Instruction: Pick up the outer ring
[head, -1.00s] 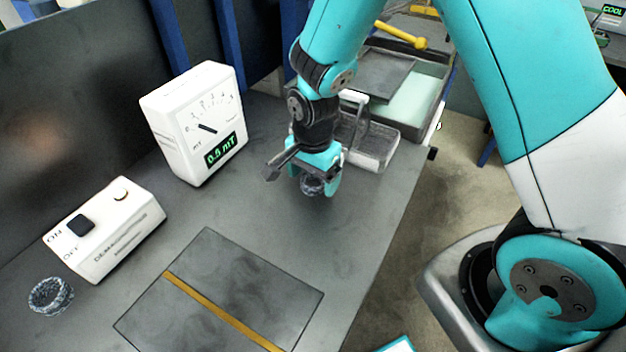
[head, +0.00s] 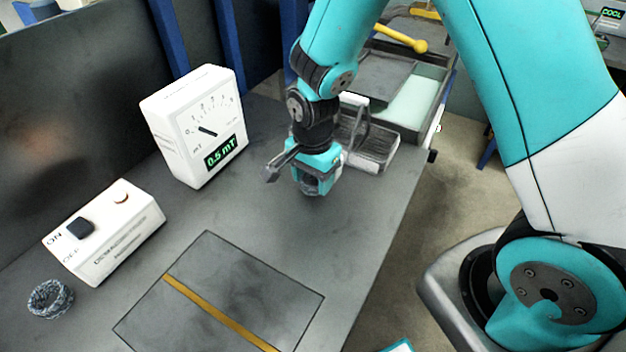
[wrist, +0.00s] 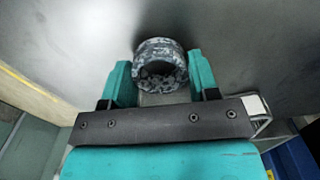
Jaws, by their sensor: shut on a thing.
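The ring in my jaws, a short speckled grey ring (wrist: 160,65), is taken as the outer ring. In the wrist view it sits between the two teal fingers of my gripper (wrist: 161,76), its round opening facing the camera. In the head view my gripper (head: 316,186) is low over the grey bench, shut on this ring, which shows only as a small dark patch (head: 312,186) between the fingers. I cannot tell whether the ring touches the bench. A second similar ring (head: 51,299) lies at the bench's left, beside the white control box.
The white control box (head: 105,232) and the white meter reading 0.5 mT (head: 195,125) stand left of my gripper. A grey tray-like fixture (head: 372,148) is close behind it on the right. A dark plate with a yellow stripe (head: 222,312) lies in front. The bench between is clear.

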